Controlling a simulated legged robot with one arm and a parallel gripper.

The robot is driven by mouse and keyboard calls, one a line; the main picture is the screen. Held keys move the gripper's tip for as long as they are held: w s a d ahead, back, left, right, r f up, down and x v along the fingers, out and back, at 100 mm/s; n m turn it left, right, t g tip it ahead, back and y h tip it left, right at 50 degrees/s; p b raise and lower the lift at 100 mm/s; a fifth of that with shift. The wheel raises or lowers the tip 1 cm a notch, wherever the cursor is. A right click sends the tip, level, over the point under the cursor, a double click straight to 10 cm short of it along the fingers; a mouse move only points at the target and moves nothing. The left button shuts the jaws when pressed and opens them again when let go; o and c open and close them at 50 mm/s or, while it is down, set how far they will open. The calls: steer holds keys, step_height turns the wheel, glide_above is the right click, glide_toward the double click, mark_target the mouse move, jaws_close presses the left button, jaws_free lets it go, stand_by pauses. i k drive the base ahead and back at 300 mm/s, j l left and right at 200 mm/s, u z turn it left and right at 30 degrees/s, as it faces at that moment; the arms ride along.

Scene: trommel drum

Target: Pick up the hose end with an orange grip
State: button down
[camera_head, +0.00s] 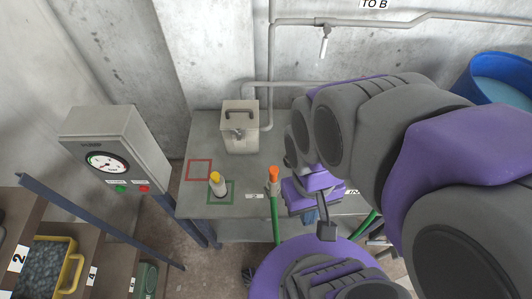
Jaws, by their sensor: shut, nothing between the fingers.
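The hose end with an orange grip (273,174) stands upright at the front edge of the grey table (228,203). Its green hose (276,222) hangs down in front of the table. My gripper (326,232) points downward to the right of the hose end and appears lower in the picture. It is shut and empty, and apart from the orange grip. My arm comes in from the right and hides the right part of the table.
A yellow-topped bottle (217,181) stands in a green square left of the hose end, beside an empty red square (198,170). A grey canister (240,133) stands behind. A gauge box (112,158) is at left, a blue barrel (496,77) at far right.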

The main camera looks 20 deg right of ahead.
mark_target(273, 185)
steer(key=z, duration=2.7)
steer(key=l+u, duration=0.1)
steer(key=u, duration=0.35)
steer(key=l+u, duration=0.15)
steer(key=u, duration=0.3)
steer(key=l+u, duration=0.1)
steer(key=u, duration=0.35)
steer(key=k+u, duration=0.1)
steer(key=u, duration=0.35)
steer(key=l+u, duration=0.15)
steer(key=u, duration=0.3)
steer(key=k, duration=0.05)
